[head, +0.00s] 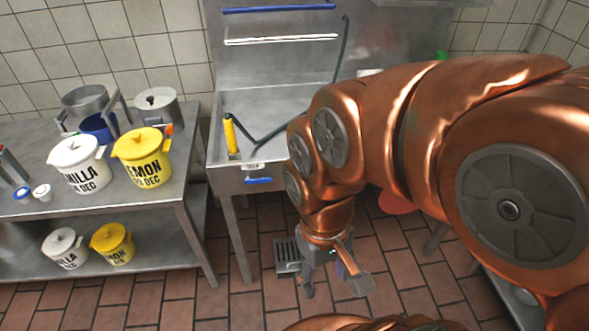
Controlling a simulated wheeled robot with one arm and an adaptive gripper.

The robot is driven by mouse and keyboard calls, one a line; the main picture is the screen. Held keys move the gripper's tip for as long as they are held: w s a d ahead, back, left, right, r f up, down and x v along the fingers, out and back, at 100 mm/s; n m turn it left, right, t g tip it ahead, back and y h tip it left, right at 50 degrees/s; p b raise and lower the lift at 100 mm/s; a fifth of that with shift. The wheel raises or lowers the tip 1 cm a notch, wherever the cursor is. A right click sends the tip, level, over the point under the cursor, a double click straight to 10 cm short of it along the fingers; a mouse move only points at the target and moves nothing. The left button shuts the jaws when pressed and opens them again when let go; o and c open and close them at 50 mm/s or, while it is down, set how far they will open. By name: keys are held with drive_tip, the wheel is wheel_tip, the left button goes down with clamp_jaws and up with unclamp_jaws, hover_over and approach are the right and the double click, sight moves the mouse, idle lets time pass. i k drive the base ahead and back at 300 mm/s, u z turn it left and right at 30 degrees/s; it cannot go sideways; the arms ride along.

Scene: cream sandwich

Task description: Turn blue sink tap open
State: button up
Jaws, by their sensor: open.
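The blue tap handle (259,181) lies roughly level on the front edge of the metal sink (225,104), just below a small white label. My gripper (334,287) hangs low in front of the sink, below and to the right of the blue handle in the picture. Its fingers are spread, and I see nothing between them. It is apart from the handle. My copper arm hides the right part of the sink.
A yellow-handled sprayer (231,134) on a dark hose (342,50) stands at the sink's left. A metal table (120,205) on the left bears white and yellow buckets and pots. A floor drain (287,253) lies under my gripper. Tiled floor before the sink looks clear.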

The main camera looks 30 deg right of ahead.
sight(248, 182)
drive_tip(key=u, duration=0.45)
drive_tip(key=k, duration=0.4)
drive_tip(key=u, duration=1.25)
